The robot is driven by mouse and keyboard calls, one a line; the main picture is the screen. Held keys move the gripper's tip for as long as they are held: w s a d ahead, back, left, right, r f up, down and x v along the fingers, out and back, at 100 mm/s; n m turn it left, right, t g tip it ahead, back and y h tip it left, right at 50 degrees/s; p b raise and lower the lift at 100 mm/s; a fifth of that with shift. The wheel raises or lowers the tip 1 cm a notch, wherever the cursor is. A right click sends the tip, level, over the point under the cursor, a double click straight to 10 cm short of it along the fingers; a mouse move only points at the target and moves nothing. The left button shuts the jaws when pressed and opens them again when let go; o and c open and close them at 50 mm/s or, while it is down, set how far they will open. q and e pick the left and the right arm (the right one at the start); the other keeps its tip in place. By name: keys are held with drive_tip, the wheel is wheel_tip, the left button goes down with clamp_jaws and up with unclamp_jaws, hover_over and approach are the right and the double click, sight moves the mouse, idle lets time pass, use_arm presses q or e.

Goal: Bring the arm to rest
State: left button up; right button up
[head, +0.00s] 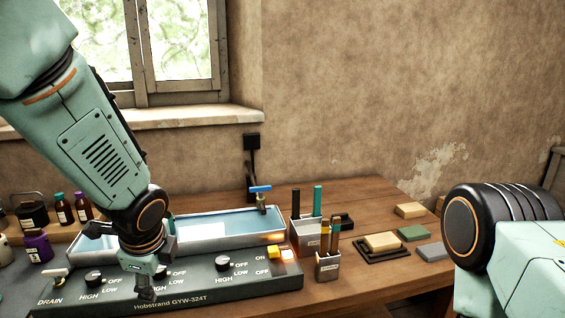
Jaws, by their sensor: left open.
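My left arm comes in from the upper left and points down. Its gripper (146,284) is open and empty over the front panel of a grey bath unit (215,294), close to the knobs. I cannot tell whether a fingertip touches the panel. The gripper and wrist hide part of the panel and of the water basin (222,224) behind it. My right arm shows only as a dark round joint and a pale green link at the lower right; its gripper is out of view.
The panel has a left knob (94,279), a right knob (223,263) and a lit switch (288,254). Right of it stand a pen holder (328,266) and several blocks, one a green block (413,233). Bottles, one a purple bottle (38,247), stand left. The wooden table (365,206) is bare behind the blocks.

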use_arm(q)
drive_tip(key=s+d+f+n+h+b, duration=0.1)
drive_tip(key=s+f+n+b, duration=0.1)
drive_tip(key=s+f+n, duration=0.5)
drive_tip(key=s+d+f+n+h+b, duration=0.1)
drive_tip(key=s+f+n+h+b, duration=0.15)
drive_tip(key=f+n, duration=0.85)
drive_tip(key=s+f+g+b, duration=0.2)
drive_tip(key=s+f, duration=0.7)
drive_tip(key=s, duration=0.2)
drive_tip(key=s+a+f+n+g+y+b, duration=0.1)
drive_tip(key=s+f+g+b, duration=0.1)
drive_tip(key=s+f, duration=0.7)
drive_tip(key=s, duration=0.3)
drive_tip(key=shift+a, duration=0.2)
drive_tip(key=shift+s, duration=0.15)
